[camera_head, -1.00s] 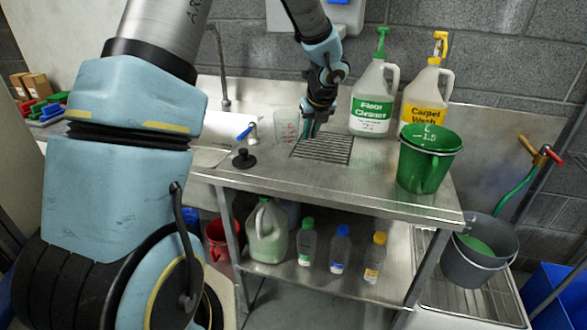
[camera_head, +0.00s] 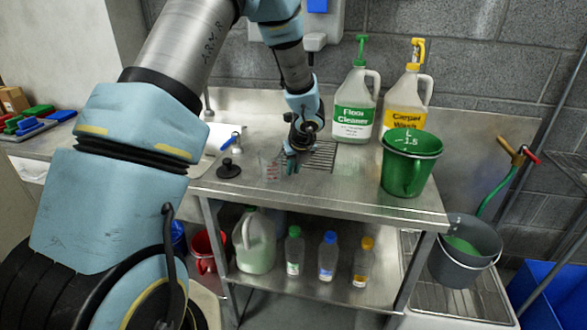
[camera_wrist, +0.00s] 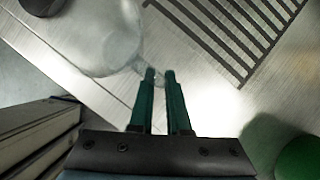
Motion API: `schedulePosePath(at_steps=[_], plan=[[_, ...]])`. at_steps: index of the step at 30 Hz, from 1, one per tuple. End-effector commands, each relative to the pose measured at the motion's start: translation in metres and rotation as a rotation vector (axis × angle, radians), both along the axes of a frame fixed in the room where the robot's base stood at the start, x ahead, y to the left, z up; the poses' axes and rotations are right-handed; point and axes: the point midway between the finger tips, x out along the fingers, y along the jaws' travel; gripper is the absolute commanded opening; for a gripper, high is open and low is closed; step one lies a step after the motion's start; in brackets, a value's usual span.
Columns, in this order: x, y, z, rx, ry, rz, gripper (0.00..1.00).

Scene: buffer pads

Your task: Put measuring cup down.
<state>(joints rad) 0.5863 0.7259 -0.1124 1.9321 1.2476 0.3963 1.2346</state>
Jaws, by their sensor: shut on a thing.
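The clear measuring cup (camera_head: 269,168) with red markings is upright, at or just above the steel counter (camera_head: 330,187), left of the drain grate. It also shows in the wrist view as a translucent round cup (camera_wrist: 100,38). My gripper (camera_head: 292,163) is at its right side, with green fingers close together. In the wrist view my gripper (camera_wrist: 160,75) is shut on the cup's handle (camera_wrist: 153,78). I cannot tell for certain whether the cup's base touches the counter.
The drain grate (camera_head: 321,157) lies right of the cup. A black plunger-like stopper (camera_head: 228,169) stands to its left. The counter's front edge is near.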

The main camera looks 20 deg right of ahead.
Motion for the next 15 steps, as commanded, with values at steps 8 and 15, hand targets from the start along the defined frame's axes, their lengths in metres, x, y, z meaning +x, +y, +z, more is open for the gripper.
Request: schedulePosePath(at_steps=[8,15], plan=[[-0.0001,0.0000,-0.0014,0.000,0.000,0.000,0.40],[-0.0001,0.0000,-0.0013,0.000,0.000,0.000,0.45]])
